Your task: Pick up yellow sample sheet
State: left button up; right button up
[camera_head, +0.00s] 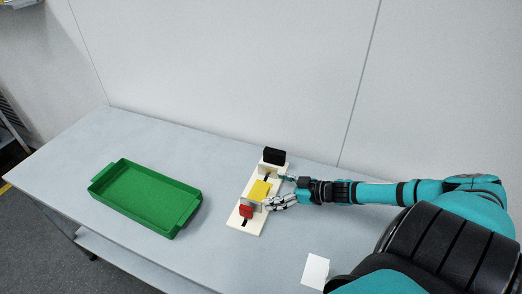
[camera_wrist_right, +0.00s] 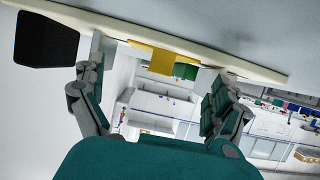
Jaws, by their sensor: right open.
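The yellow sample sheet (camera_head: 260,190) lies on a long cream board (camera_head: 247,222) on the table, between a black block and a red block. My right gripper (camera_head: 274,191) comes in from the right, low beside the board, with its fingers spread and empty at the sheet's right side. In the right wrist view the yellow sheet (camera_wrist_right: 152,55) shows between the two open fingers (camera_wrist_right: 157,62), across the board's edge. I cannot tell whether a finger touches the sheet. My left gripper is out of view.
A green tray (camera_head: 122,163) stands left on the table. On the board, a black block (camera_head: 274,156) is at the far end and a red block (camera_head: 246,211) nearer. A white piece (camera_head: 315,271) lies near the front. The table between tray and board is clear.

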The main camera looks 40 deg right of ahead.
jog(key=shift+x, duration=1.05)
jog(key=c, duration=1.3)
